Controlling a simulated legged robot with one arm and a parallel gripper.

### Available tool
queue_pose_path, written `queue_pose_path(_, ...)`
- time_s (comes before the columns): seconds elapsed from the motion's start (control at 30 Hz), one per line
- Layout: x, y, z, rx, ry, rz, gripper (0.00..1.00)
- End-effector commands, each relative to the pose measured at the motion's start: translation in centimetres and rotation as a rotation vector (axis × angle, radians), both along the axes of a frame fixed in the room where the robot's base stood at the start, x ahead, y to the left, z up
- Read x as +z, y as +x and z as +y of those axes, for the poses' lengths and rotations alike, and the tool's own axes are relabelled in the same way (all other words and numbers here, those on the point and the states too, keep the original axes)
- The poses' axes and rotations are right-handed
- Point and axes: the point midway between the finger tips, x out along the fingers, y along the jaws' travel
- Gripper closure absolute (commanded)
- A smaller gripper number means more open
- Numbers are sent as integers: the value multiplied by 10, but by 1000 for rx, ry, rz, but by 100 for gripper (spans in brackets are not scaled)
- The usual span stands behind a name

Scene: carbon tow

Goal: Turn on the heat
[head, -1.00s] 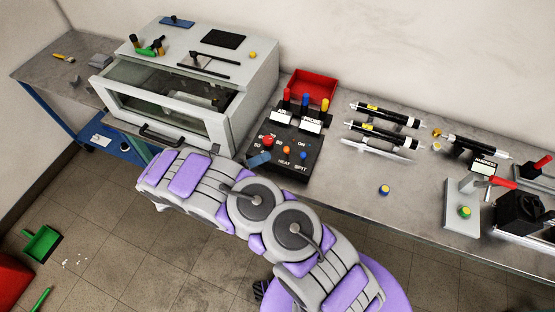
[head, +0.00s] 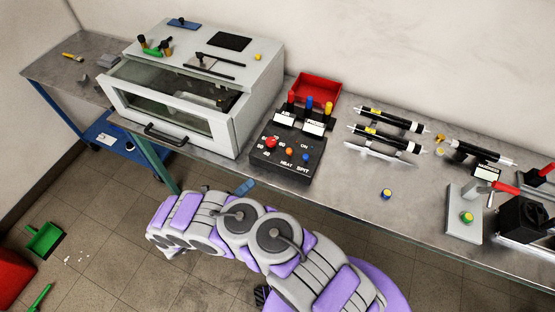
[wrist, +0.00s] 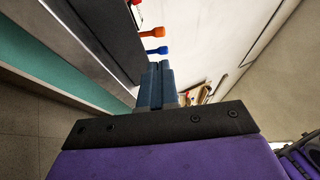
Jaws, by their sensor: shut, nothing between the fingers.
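The black control box (head: 262,165) stands at the front edge of the bench. It carries a red knob (head: 270,142), an orange knob (head: 289,152) above the word HEAT, and a blue knob (head: 305,157) above SPIT. ON is printed above them. Whether a knob is turned is too small to tell. My gripper (head: 246,187) is shut and empty, in front of the box and apart from it. In the wrist view its blue fingers (wrist: 155,85) lie together, with the orange knob (wrist: 152,32) and blue knob (wrist: 157,50) beyond the tips.
A grey oven (head: 245,122) with a glass front and handle stands left of the box. A red tray (head: 318,88) and upright levers (head: 310,102) are behind it. Black cylinders (head: 390,121) lie to the right. A small blue-and-yellow button (head: 386,194) sits on the clear bench front.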

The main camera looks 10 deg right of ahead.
Motion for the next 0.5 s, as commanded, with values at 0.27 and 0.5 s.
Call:
queue_pose_path(0.27, 5, 6, -13, -2, -1, 0, 100)
queue_pose_path(0.5, 16, 23, -47, -4, -2, -4, 100)
